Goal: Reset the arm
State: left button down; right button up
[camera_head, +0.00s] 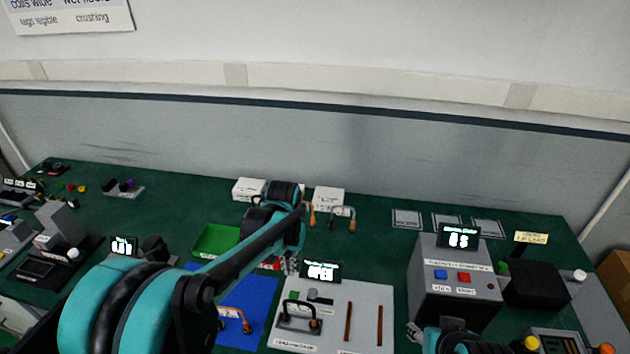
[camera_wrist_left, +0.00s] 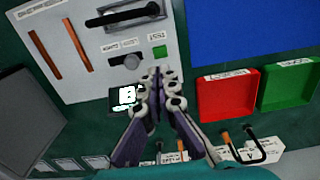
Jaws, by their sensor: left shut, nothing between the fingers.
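My left arm reaches in from the lower left of the head view. Its gripper (camera_head: 291,264) points down, shut and empty, just left of the small display (camera_head: 321,271) at the back of the light grey panel. The panel (camera_head: 362,298) has a black handle (camera_head: 299,317) and two brown slots. Part of my right arm (camera_head: 455,341) shows at the bottom; its fingers are not clear.
A grey box with blue and red buttons (camera_head: 452,292) stands right. A blue mat (camera_head: 262,290), a green tray (camera_head: 211,240) and a red tray (camera_wrist_left: 226,97) lie left of the panel. Clip leads (camera_head: 342,212) lie behind. Open green table (camera_head: 375,245) lies between panel and wall.

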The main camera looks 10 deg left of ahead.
pick_arm(q)
jog(key=s+a+t+b, duration=0.1)
jog(key=s+t+b, duration=0.1)
jog(key=s, duration=0.6)
jog(key=s+a+r+t+b, duration=0.1)
jog(key=s+a+t+b, duration=0.1)
jog(key=s+t, duration=0.3)
jog(key=s+b, duration=0.1)
jog(key=s, duration=0.2)
jog(key=shift+s+r, duration=0.15)
jog(key=shift+s, duration=0.2)
